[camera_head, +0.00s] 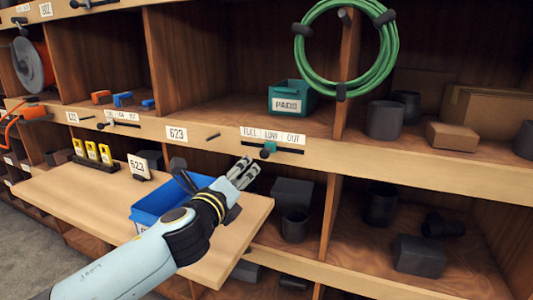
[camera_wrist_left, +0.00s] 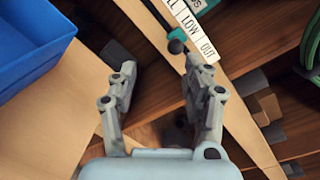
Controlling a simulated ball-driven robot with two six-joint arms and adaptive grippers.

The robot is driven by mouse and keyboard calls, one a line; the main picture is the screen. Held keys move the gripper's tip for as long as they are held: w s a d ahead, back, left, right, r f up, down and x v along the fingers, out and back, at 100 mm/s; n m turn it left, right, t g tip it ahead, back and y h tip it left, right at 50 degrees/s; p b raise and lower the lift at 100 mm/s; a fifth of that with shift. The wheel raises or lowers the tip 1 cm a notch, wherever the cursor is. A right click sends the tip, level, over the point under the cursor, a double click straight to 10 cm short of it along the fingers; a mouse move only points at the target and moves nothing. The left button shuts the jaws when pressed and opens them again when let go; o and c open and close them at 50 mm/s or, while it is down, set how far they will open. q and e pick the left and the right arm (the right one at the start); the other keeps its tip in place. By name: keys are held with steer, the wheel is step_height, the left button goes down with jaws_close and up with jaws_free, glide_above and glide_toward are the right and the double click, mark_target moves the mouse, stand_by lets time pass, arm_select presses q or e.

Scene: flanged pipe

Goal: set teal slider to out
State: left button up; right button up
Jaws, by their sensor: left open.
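The teal slider (camera_head: 270,147) sits on a dark track along the shelf edge, under the LOW part of the FULL LOW OUT label (camera_head: 272,135). A dark round knob (camera_head: 265,154) sticks out from it. My left gripper (camera_head: 246,170) is open and empty, just below and left of the slider, apart from it. In the left wrist view the teal slider (camera_wrist_left: 192,40) and its knob (camera_wrist_left: 177,46) show beyond the fingertips of my left gripper (camera_wrist_left: 160,72), nearer the right finger. The OUT end of the label (camera_wrist_left: 208,50) lies right of the slider. My right gripper is not in view.
A blue bin (camera_head: 165,207) stands on the wooden board (camera_head: 90,200) beside my left forearm; it also shows in the left wrist view (camera_wrist_left: 30,40). A teal PADS bin (camera_head: 290,98) and a green hose coil (camera_head: 300,60) are above. Another slider (camera_head: 103,125) is farther left.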

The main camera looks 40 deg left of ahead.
mark_target(262, 157)
arm_select(q)
steer(key=w+m, duration=0.1)
steer(key=w, duration=0.3)
steer(key=w+a+m+h, duration=0.1)
steer(key=w, duration=0.3)
steer(key=w+m+t, duration=0.1)
steer(key=w, duration=0.3)
steer(key=shift+w+a+r+m, duration=0.15)
steer(key=shift+a+r+m, duration=0.05)
steer(key=shift+r+m, duration=0.1)
jaws_close()
